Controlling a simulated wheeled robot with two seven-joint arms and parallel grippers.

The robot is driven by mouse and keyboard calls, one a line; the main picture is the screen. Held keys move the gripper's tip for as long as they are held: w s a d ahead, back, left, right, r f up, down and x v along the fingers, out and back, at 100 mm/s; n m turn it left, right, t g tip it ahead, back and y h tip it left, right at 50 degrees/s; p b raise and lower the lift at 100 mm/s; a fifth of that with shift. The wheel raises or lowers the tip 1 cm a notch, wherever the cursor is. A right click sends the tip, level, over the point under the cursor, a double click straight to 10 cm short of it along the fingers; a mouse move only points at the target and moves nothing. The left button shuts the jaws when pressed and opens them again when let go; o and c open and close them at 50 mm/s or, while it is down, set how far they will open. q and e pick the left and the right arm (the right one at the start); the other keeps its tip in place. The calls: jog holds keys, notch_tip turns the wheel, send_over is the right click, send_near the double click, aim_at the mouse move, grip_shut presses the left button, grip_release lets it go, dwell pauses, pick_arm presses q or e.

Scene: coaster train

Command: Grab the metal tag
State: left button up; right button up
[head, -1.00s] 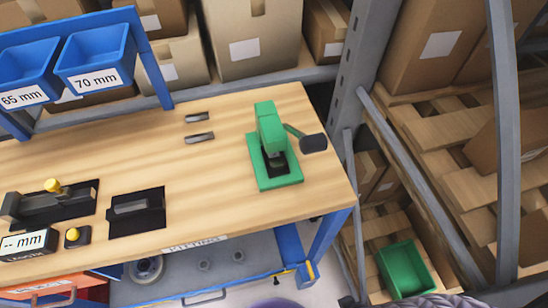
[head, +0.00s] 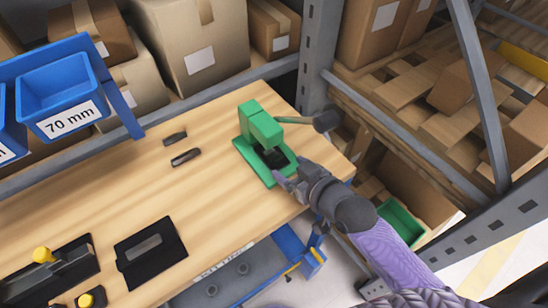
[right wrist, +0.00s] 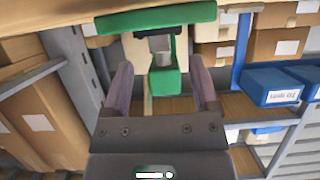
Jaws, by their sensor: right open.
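The green press (head: 262,125) stands at the right end of the bench, its lever pointing right. It also shows in the right wrist view (right wrist: 160,20), upside down. My right gripper (head: 289,173) is at the front right of the press, fingers pointing at its dark nest (head: 274,158). In the right wrist view its two fingers (right wrist: 163,85) are apart with nothing held. A small grey part (right wrist: 162,50) shows at the press between them; I cannot tell if it is a metal tag. Two small dark metal pieces (head: 186,157) lie on the bench left of the press.
The wooden bench (head: 100,195) is clear in the middle. A black fixture (head: 150,254) with a grey plate and a yellow-knobbed device (head: 42,255) sit at the front left. Blue bins (head: 60,95) hang at the back left. A green bin (head: 402,222) stands below, right of the bench.

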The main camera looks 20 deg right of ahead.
aim_at(280, 160)
jog(key=x, duration=0.3)
jog(key=shift+f+b, duration=0.1)
jog(key=shift+b, duration=0.25)
jog(key=shift+w, duration=0.15)
jog(key=shift+c, duration=0.3)
grip_shut()
